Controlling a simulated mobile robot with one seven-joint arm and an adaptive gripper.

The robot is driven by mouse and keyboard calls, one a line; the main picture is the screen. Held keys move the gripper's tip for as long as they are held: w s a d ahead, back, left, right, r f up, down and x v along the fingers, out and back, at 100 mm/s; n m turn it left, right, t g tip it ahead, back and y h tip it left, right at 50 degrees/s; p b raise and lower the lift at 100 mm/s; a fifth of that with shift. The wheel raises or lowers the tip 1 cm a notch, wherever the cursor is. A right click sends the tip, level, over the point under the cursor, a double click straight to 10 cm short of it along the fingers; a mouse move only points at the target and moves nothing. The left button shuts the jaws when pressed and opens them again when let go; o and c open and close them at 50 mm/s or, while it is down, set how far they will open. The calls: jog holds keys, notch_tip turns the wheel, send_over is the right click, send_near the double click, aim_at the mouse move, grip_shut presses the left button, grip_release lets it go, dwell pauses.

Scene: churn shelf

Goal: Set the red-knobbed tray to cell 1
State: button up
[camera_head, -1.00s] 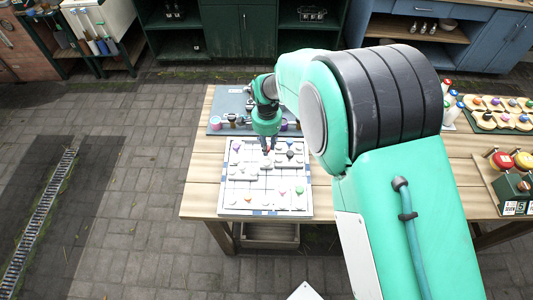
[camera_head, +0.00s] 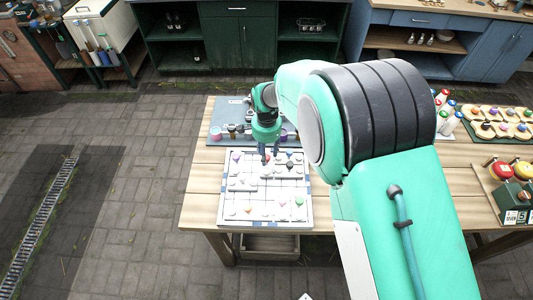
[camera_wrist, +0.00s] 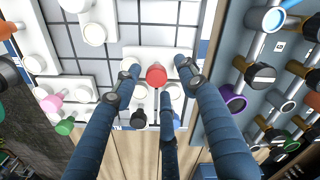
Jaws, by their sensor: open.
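The red knob of the tray (camera_wrist: 156,74) shows in the wrist view, on a white plate with white knobs beside it. In the head view the tray is largely hidden by my gripper (camera_head: 269,160). In the wrist view my gripper's (camera_wrist: 160,76) blue fingers are spread around the red knob, two at its sides and one nearer the bottom of the picture. They are open, and I cannot tell whether they touch anything. The white gridded board (camera_head: 226,208) lies under my gripper on the wooden table. I cannot read any cell number on it.
Other trays on the board carry purple, black, pink and green knobs; the pink knob (camera_wrist: 52,101) and green knob (camera_wrist: 66,126) stand left in the wrist view. A dark panel (camera_head: 238,106) with cups lies behind the board. Bare table (camera_head: 200,180) shows to its left.

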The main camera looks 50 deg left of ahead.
aim_at(267, 156)
notch_tip(267, 156, up, 12)
dwell(0.6)
jog(key=shift+f, duration=0.1)
dwell(0.4)
